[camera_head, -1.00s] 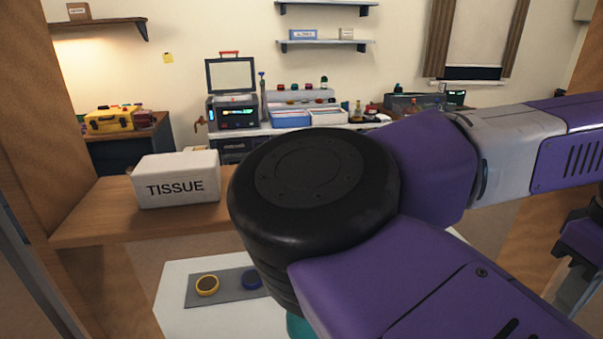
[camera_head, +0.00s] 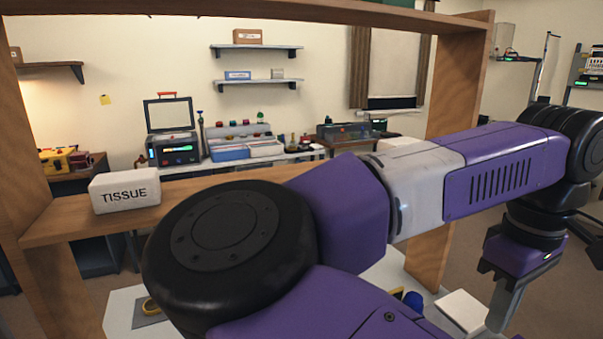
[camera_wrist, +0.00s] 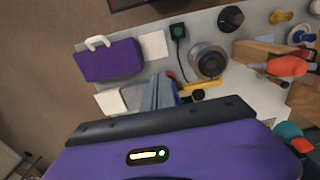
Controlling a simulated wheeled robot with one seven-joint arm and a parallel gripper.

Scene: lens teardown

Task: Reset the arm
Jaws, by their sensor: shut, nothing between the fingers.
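My arm, purple, grey and black, stretches across the head view from the bottom middle to the right. My gripper (camera_head: 497,315) hangs at the lower right of that view, pointing down, its tips close to the bottom edge. In the wrist view my gripper (camera_wrist: 160,92) shows grey fingers together past the purple housing, over the pale work table (camera_wrist: 243,95). It is shut and holds nothing. My arm hides much of the table in the head view.
In the wrist view a purple case (camera_wrist: 108,61), a black box with a green button (camera_wrist: 178,33), a round grey part (camera_wrist: 208,62) and an orange-handled tool (camera_wrist: 287,66) lie around the fingers. A tissue box (camera_head: 125,191) sits on the wooden shelf (camera_head: 60,226).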

